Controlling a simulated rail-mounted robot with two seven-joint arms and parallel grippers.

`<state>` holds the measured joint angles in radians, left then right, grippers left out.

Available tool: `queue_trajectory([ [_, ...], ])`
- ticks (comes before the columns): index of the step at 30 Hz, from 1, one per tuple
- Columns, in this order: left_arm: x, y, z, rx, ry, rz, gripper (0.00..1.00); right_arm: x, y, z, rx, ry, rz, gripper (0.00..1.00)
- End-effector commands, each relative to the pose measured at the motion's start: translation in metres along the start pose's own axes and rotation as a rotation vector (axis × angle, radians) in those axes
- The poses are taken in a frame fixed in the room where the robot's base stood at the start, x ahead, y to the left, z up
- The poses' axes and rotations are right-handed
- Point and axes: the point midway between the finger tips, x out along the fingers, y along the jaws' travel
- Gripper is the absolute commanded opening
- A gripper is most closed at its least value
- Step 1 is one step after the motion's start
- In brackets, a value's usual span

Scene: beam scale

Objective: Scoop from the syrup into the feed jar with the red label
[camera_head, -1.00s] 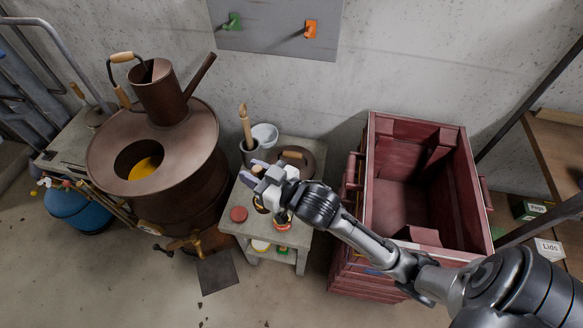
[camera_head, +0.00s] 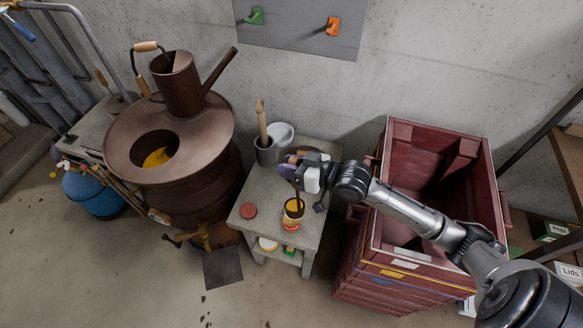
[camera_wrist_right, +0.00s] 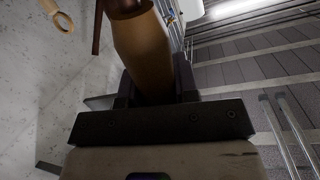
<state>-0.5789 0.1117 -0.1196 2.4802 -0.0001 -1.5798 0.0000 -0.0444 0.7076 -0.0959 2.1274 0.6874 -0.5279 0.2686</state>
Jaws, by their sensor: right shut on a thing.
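A small jar (camera_head: 293,211) with amber contents and red at its base stands on the grey side table (camera_head: 247,190). My right gripper (camera_head: 288,168) is just behind and above it, shut on a wooden handle, which fills the right wrist view (camera_wrist_right: 145,55). A dark rod shows beside the handle there. A dark shape rises at the jar's mouth in the head view; I cannot tell if it is inside. Yellow-orange stuff (camera_head: 158,158) shows through the opening of the rusty drum (camera_head: 120,140). My left gripper is out of view.
A red disc (camera_head: 248,211) lies left of the jar. A dark cup (camera_head: 266,152) with a wooden tool and a white bowl (camera_head: 281,133) stand behind. The red crate (camera_head: 385,268) stands close on the right, under my right arm. Jars sit on the lower shelf.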

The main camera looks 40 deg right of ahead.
Motion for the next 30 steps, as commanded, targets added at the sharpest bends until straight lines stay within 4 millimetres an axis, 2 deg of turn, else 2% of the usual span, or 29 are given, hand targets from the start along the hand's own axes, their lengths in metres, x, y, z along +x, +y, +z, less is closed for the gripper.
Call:
queue_trajectory([
  [18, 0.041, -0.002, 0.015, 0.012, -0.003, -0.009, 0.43, 0.043, 0.043, 0.043, 0.153, -0.153, 0.001, 0.02],
  [30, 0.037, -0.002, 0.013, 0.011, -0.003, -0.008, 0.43, 0.041, 0.041, 0.040, 0.155, -0.156, 0.000, 0.02],
])
